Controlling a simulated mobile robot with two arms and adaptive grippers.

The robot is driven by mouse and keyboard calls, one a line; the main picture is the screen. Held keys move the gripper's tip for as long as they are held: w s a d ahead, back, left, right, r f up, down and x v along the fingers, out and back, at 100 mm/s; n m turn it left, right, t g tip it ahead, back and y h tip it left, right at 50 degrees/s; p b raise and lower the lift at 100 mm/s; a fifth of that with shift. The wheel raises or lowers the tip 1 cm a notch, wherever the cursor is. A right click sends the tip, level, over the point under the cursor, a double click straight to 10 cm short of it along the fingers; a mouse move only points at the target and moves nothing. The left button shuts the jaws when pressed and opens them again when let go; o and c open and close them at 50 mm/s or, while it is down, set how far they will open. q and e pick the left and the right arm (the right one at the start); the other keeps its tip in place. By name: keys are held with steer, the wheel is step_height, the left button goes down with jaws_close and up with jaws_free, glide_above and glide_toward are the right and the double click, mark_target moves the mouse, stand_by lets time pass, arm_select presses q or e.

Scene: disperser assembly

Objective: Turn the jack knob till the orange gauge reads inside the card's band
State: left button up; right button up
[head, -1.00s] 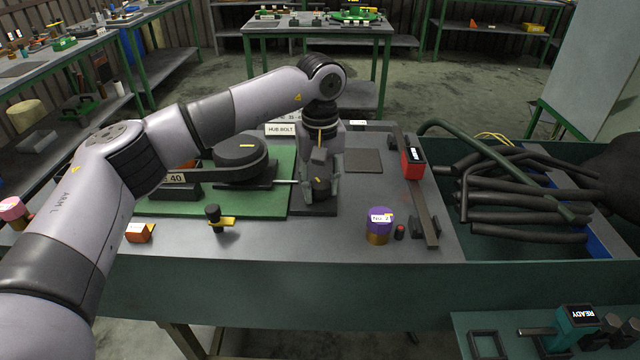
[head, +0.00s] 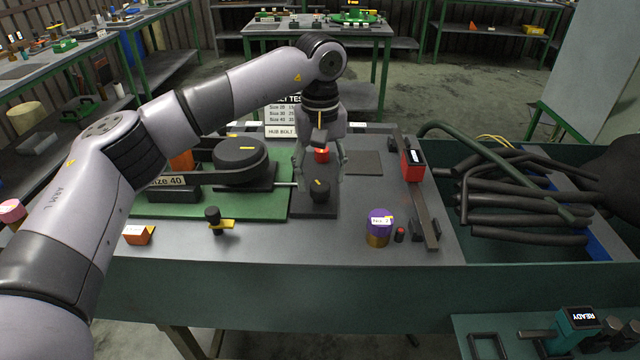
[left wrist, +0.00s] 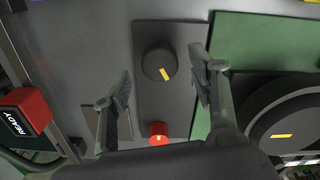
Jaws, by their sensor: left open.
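The jack knob (head: 319,191) is a round black knob with a yellow mark, on a dark plate beside the green board. It also shows between the fingers in the left wrist view (left wrist: 158,62). My left gripper (head: 320,166) is open and empty above the knob, its fingers apart from it. An orange block (head: 183,160), perhaps the gauge, is partly hidden behind my left arm, and no reading shows. The white card (head: 281,116) has lines for Size 20, 30 and 40; my arm covers part of it. My right gripper is not in view.
A red knob (head: 321,154) sits behind the jack knob. The belt and its black pulley (head: 240,155) lie left, by a Size 40 plate. A red READY box (head: 413,162) stands on a rail at right. A purple-topped can (head: 380,226) stands at front.

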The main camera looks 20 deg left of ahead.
mark_target(320, 185)
arm_select(q)
step_height(320, 185, up, 8)
steer(key=shift+r, duration=0.25)
steer(key=shift+s+f, duration=0.1)
steer(key=shift+f, duration=0.05)
stand_by(0.3)
